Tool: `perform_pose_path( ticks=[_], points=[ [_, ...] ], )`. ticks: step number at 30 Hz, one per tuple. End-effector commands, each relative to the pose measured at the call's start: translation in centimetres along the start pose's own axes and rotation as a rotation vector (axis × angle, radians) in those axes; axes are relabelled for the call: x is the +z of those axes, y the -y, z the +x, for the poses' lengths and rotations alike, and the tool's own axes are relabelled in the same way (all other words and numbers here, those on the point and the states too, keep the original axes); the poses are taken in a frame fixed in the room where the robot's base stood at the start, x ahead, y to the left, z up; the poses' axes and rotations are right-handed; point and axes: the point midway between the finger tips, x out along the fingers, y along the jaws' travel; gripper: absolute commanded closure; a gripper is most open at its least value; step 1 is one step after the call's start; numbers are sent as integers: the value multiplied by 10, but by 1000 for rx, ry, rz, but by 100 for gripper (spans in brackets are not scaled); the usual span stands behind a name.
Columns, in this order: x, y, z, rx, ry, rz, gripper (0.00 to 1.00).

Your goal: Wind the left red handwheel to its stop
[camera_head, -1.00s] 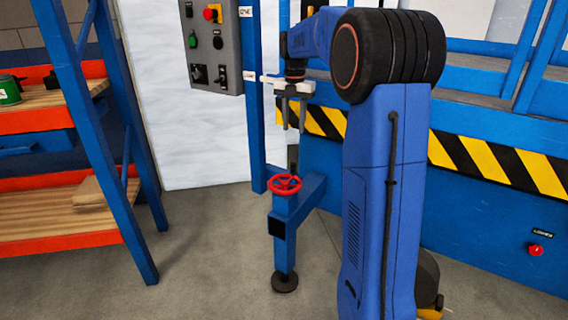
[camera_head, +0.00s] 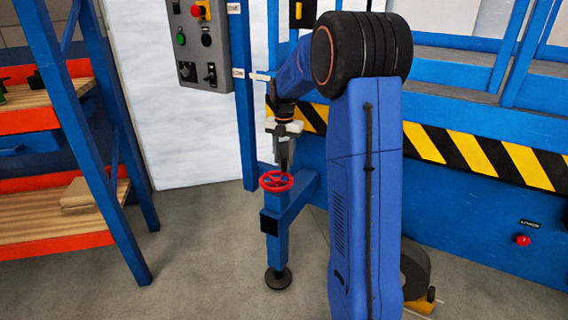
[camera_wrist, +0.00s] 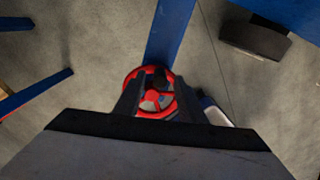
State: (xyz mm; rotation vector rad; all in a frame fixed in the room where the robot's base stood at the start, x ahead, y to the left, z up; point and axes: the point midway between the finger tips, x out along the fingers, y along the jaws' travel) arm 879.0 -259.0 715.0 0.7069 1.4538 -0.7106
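The red handwheel (camera_head: 276,181) lies flat on top of a blue post at the end of a blue bracket arm. It has a ring rim and spokes. My gripper (camera_head: 283,166) points down just above and slightly behind the wheel in the head view. In the wrist view the wheel (camera_wrist: 151,97) shows between my two dark fingers (camera_wrist: 157,101), which stand apart with no object visibly clamped. A dark knob-like part shows over the wheel's middle there. I cannot tell whether the fingertips touch the rim.
A grey control box (camera_head: 203,45) hangs behind at upper left. A blue and orange shelf rack (camera_head: 105,140) stands at left. A blue platform with a striped edge (camera_head: 470,157) and a red button (camera_head: 522,240) fills the right. Floor in front of the post is clear.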

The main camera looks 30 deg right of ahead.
Motion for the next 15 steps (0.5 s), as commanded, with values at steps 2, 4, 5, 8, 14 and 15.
perform_pose_path(
  ticks=[2,4,5,8,14,15],
  points=[
    [0,0,10,0,-1,0,64],
    [0,0,16,-1,-1,0,64],
    [0,0,18,-1,-1,0,64],
    [0,0,23,0,1,0,64],
    [0,0,24,1,1,0,64],
    [0,0,24,1,1,0,64]
  ],
)
